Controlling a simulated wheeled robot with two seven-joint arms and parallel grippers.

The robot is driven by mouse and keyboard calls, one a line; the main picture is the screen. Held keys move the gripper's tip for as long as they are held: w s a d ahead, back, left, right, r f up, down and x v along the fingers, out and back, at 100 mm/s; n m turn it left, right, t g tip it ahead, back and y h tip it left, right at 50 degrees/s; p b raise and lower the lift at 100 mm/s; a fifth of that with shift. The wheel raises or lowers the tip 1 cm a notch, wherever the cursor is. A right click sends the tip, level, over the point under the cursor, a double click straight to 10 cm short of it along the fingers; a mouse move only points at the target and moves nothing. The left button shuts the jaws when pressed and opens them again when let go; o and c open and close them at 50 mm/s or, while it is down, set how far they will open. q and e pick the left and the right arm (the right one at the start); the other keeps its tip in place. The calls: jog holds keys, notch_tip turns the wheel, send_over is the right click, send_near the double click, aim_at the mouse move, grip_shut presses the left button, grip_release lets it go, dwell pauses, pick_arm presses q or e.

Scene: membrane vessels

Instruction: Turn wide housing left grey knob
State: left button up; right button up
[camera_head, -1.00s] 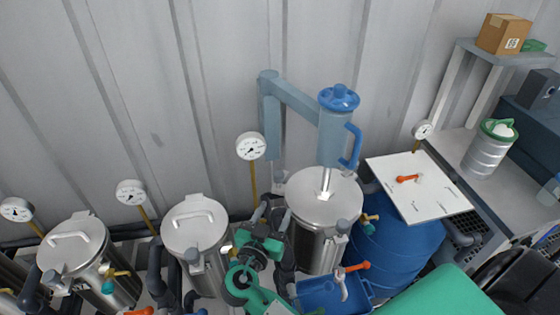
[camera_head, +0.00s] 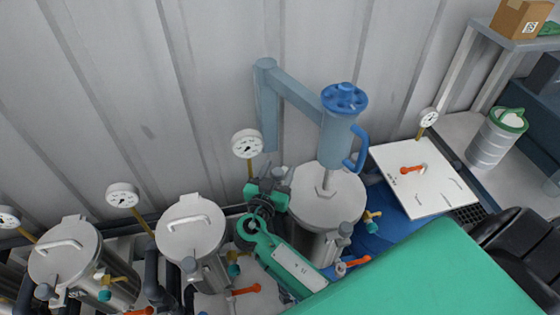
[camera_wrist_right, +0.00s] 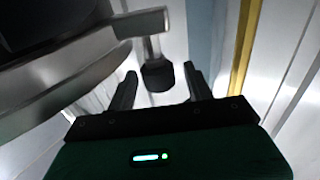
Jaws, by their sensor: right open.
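The wide housing (camera_head: 322,208) is the broad steel vessel with a round lid, right of the middle in the head view. My right gripper (camera_head: 270,180) is at the left back edge of its lid and hides most of that spot. In the right wrist view a dark grey knob (camera_wrist_right: 158,76) hangs from a metal bracket at the lid's edge. It appears between the two fingertips of my right gripper (camera_wrist_right: 160,85). The fingers are open, with a gap on each side of the knob. Another grey knob (camera_head: 345,229) is on the housing's front right. My left gripper is out of view.
A blue cylinder (camera_head: 338,135) on a wall bracket stands over the lid. Narrower steel vessels (camera_head: 190,228) and pressure gauges (camera_head: 247,143) are to the left. A yellow gauge stem (camera_wrist_right: 245,45) is close to the right finger. A white board (camera_head: 424,180) is at the right.

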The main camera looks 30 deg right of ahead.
jog(key=shift+x, duration=0.8)
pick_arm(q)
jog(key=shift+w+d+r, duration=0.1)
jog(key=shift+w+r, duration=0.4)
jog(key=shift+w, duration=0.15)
pick_arm(e)
jog(key=shift+d, duration=0.1)
jog(key=shift+w, duration=0.1)
jog(key=c, duration=1)
jog(key=shift+o, duration=0.2)
jog(key=shift+f+t+b, duration=0.25)
jog(key=shift+t+b, duration=0.05)
jog(key=shift+f+n+t+y+b, duration=0.1)
jog(key=shift+n+t+y+b, duration=0.6)
jog(key=shift+n+y+b, duration=0.25)
jog(key=shift+w+r+n+t+y+b, duration=0.1)
jog(key=shift+r+n+t+y+b, duration=0.15)
jog(key=shift+n+t+y+b, duration=0.45)
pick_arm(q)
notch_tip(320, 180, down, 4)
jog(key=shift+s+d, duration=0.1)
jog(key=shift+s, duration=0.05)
pick_arm(e)
jog(key=shift+y, duration=0.25)
jog(key=shift+r, duration=0.1)
